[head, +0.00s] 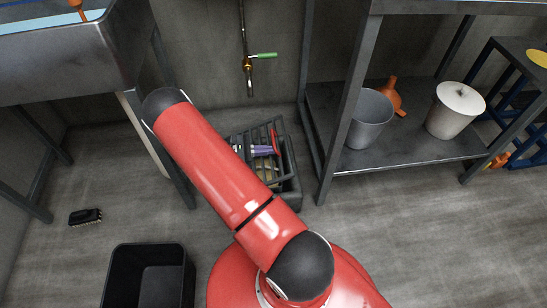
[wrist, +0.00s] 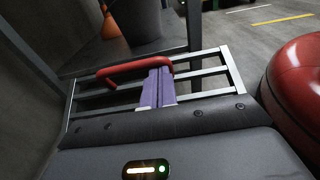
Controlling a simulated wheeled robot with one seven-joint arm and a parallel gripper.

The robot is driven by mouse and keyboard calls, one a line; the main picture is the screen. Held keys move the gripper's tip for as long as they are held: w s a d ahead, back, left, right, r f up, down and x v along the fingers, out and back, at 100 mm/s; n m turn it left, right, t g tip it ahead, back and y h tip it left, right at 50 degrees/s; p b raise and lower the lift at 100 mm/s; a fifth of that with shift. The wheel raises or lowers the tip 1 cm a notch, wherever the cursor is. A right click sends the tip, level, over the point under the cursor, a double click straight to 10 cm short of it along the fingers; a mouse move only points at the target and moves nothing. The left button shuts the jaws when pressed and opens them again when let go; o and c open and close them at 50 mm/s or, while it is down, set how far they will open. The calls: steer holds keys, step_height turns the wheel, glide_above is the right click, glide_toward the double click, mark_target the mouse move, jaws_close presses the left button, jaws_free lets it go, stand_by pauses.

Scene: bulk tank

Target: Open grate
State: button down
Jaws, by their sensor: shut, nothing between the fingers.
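The grate (wrist: 207,60) is a frame of pale metal bars with a red handle (wrist: 120,71) in the wrist view. In the head view the grate (head: 246,136) is on a dark box (head: 293,171) on the floor, partly hidden behind my arm. Its red handle (head: 275,141) shows there on the right side. My gripper's purple fingers (wrist: 158,72) are shut and empty, over the bars at the right end of the handle. I cannot tell whether they touch it. My gripper (head: 265,150) also shows in the head view. How far the grate is raised is unclear.
A pipe with a green valve handle (head: 263,55) runs down the wall. A black bin (head: 149,278) and a brush (head: 85,217) are on the floor at left.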

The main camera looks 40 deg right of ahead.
steer(key=a+r, duration=0.1)
steer(key=w+r+h, duration=0.1)
steer(key=r, duration=0.1)
steer(key=shift+a+g, duration=0.3)
steer(key=shift+a, duration=0.1)
steer(key=shift+w+a+r, duration=0.4)
steer(key=shift+a+r, duration=0.1)
steer(key=shift+r, duration=0.1)
